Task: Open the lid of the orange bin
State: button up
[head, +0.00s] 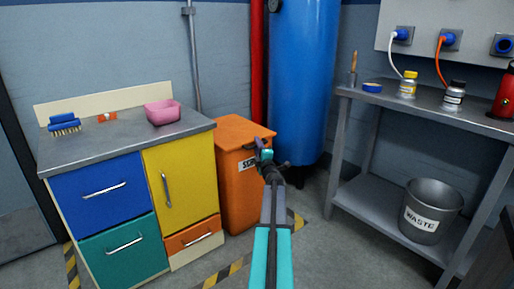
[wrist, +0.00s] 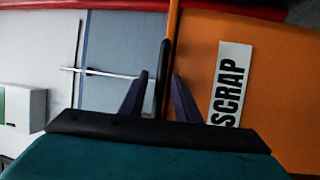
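The orange bin (head: 240,190) stands on the floor right of the cabinet, with its lid (head: 245,130) lying flat and closed on top. A SCRAP label shows on its front, partly hidden by my arm. My gripper (head: 265,155) is at the lid's front right edge. In the wrist view the bin front (wrist: 270,100) with the SCRAP label fills the right side, and the lid edge (wrist: 174,30) shows as a thin orange strip. My gripper (wrist: 161,76) has its fingers apart, with a dark bar, perhaps the lid's handle, showing between them. I cannot tell whether they touch it.
A cabinet with coloured drawers (head: 100,185) stands close on the bin's left, with a pink tub (head: 164,112) on top. A blue tank (head: 303,80) and red pipe (head: 257,60) are behind. A metal bench (head: 435,105) with a waste bucket (head: 431,210) is at right.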

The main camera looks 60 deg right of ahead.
grip_shut()
jog(key=shift+a, duration=0.1)
jog(key=shift+r+p, duration=0.25)
jog(key=shift+p, duration=0.05)
